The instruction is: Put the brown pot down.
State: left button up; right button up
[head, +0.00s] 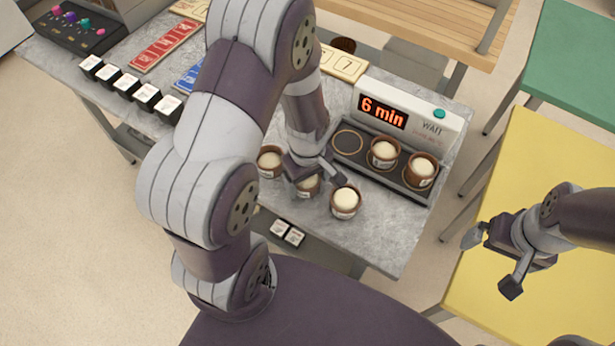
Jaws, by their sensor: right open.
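Three brown pots with pale, domed tops are in a row on the grey marble counter: a left pot (269,164), a middle pot (307,188) and a right pot (345,204). My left gripper (318,177) is low over the middle pot, partly covering it. I cannot tell whether its fingers grip that pot or whether the pot touches the counter. Two more brown pots (384,154) (421,172) sit in the dark tray (402,191) of the timer unit. My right gripper (490,263) is open and empty above the yellow table.
The timer unit (445,128) reads "6 min" and "WAIT". An empty round place (348,141) is at the tray's left end. Red cards (165,46) and several white-topped blocks (147,96) are at the counter's left. The counter's front right is clear.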

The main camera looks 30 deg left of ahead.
pick_arm(q)
jog(key=shift+o, duration=1.2)
jog(key=s+d+r+m+t+p, duration=0.1)
jog(key=s+d+r+m, duration=0.1)
jog(key=r+m, duration=0.9)
notch_tip(320, 180, up, 2)
jog(key=shift+s+m, duration=0.4)
jog(key=shift+s, duration=0.5)
jog(key=shift+a, duration=0.15)
